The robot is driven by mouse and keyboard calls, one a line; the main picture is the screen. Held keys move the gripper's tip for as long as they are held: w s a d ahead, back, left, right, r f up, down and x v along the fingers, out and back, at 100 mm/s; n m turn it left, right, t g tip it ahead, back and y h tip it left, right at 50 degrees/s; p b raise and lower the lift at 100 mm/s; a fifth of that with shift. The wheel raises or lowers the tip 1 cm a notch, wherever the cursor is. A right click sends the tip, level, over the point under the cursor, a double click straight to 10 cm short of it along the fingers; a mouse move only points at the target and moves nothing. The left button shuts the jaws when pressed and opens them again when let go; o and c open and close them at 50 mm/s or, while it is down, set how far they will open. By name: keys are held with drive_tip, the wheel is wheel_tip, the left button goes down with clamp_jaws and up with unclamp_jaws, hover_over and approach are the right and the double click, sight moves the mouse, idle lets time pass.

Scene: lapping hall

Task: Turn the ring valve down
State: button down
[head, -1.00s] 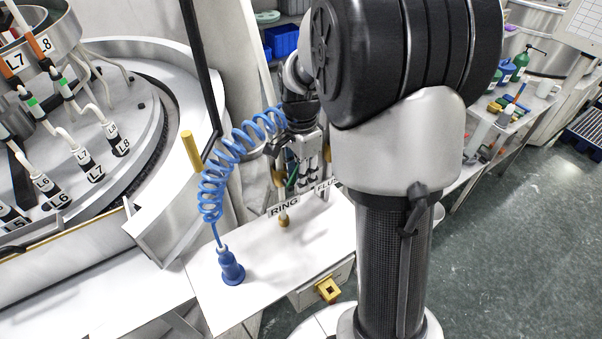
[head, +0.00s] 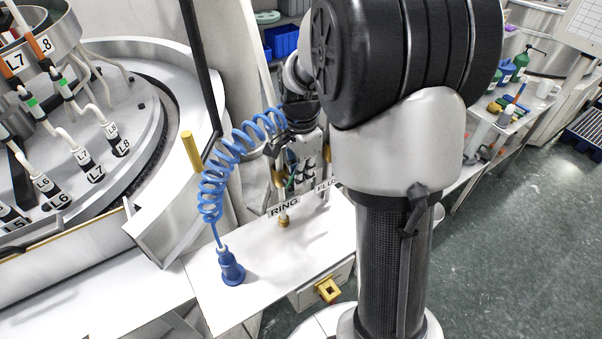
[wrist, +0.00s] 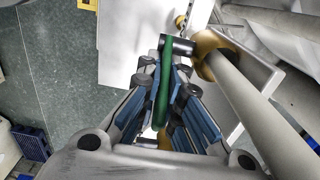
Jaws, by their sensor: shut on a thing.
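The ring valve sits above the white label reading RING (head: 284,207), mostly hidden behind my gripper in the head view. In the wrist view its green lever (wrist: 163,95) lies between my blue-padded fingers, beside a brass valve body (wrist: 208,48) on a pale pipe. My gripper (wrist: 166,68) is shut on the green lever. In the head view my gripper (head: 292,172) is small and partly hidden by my arm. The exact angle of the lever is hard to tell there.
A second label, partly hidden, starts with FLU (head: 326,184) just right of RING. A blue coiled hose (head: 214,182) hangs left of my gripper, above a blue nozzle (head: 231,268) on the white bench top (head: 205,300). A lapping machine (head: 100,180) stands at left.

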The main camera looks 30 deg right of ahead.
drive_tip(key=shift+d+y+p, duration=0.15)
drive_tip(key=shift+y+p, duration=0.15)
drive_tip(key=shift+d+f+y+p, duration=0.1)
drive_tip(key=shift+f+y+p, duration=0.3)
drive_tip(key=shift+y, duration=0.55)
drive_tip(key=shift+d+f+y+p, duration=0.1)
drive_tip(key=shift+f+y+p, duration=0.25)
drive_tip(key=shift+y, duration=0.65)
drive_tip(key=shift+d+f+y+p, duration=0.1)
drive_tip(key=shift+f+y+p, duration=0.15)
drive_tip(key=shift+y+p, duration=0.5)
drive_tip(key=shift+y, duration=0.3)
drive_tip(key=c, duration=1.8)
unclamp_jaws()
drive_tip(key=shift+o, duration=0.2)
